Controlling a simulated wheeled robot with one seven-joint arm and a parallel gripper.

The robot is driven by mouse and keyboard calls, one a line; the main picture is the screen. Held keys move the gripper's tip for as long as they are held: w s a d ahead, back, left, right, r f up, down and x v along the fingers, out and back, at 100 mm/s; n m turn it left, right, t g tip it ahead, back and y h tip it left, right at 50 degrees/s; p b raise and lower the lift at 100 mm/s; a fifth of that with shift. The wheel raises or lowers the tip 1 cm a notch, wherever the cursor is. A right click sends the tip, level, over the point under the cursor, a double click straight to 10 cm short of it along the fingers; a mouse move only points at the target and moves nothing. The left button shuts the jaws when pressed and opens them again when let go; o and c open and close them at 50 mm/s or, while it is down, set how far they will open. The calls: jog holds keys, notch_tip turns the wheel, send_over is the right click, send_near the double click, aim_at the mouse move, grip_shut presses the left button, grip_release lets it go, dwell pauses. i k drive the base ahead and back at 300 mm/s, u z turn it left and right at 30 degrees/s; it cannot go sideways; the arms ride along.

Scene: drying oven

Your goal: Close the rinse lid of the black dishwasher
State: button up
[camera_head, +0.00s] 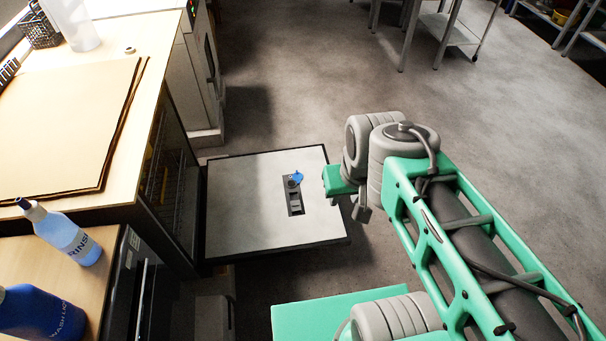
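The black dishwasher's door (245,205) is folded down flat, with its pale inner face up and a dark rim. A dark dispenser panel (294,208) is set in that face. The small blue rinse lid (298,176) shows at the far end of the panel. It seems to stand raised, beside a round dark opening. My gripper (362,209) is at the door's right edge, to the right of the lid and apart from it in the picture. My wrist hides much of it, so its fingers cannot be made out clearly.
A wooden counter (152,75) runs along the left, with a rinse bottle (68,236) and a dark blue wash bottle (42,315) on a lower top. A white appliance (190,90) stands beyond the door. Open floor (300,80) lies behind and right; metal tables stand far back.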

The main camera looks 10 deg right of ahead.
aim_at(297, 176)
jog(key=z, duration=1.4)
jog(key=i, duration=3.2)
jog(key=u, duration=4.15)
jog(key=i, duration=0.5)
jog(key=z, duration=0.1)
